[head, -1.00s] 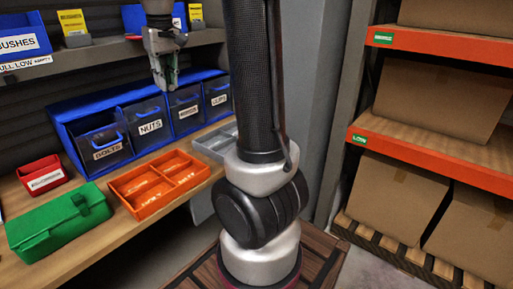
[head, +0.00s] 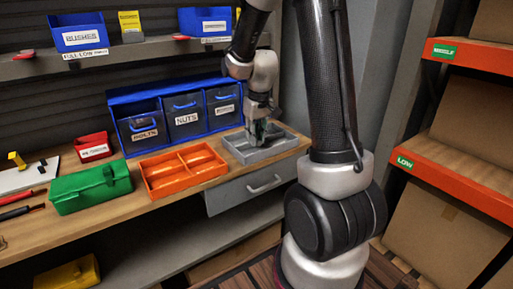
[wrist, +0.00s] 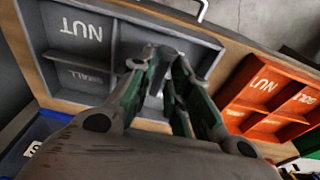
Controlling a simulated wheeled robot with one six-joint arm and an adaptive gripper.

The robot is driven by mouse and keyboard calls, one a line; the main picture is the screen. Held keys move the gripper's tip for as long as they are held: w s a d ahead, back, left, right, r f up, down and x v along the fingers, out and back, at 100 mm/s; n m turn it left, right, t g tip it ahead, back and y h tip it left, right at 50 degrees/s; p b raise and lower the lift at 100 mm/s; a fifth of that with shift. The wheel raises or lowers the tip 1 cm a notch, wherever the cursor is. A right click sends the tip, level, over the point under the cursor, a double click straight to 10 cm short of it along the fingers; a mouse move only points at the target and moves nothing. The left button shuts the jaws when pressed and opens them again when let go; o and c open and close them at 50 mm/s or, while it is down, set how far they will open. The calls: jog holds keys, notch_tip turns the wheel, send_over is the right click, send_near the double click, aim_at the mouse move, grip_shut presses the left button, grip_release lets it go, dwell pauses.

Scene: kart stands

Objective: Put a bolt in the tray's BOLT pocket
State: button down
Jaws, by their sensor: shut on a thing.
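My gripper (head: 259,137) points down over the grey tray (head: 275,154), with its fingertips low at or just inside the tray. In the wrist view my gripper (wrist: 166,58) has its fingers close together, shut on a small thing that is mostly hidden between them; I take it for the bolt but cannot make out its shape. The grey tray (wrist: 75,98) shows a pocket marked NUT and a smaller marked pocket at left. The fingers cover part of the other pockets, and no BOLT marking is readable. The blue bin labelled BOLTS (head: 145,134) stands behind, left of the NUTS bin (head: 187,119).
An orange divided tray (head: 183,185) sits left of the grey one, with a green box (head: 90,190) and a red bin (head: 93,147) farther left. A shelf (head: 130,52) with bins runs above. A drawer (head: 258,188) is under the bench.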

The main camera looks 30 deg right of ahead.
jog(key=shift+f, duration=2.1)
jog(key=shift+f, duration=0.1)
jog(key=c, duration=1.3)
grip_release()
jog(key=shift+c, duration=0.2)
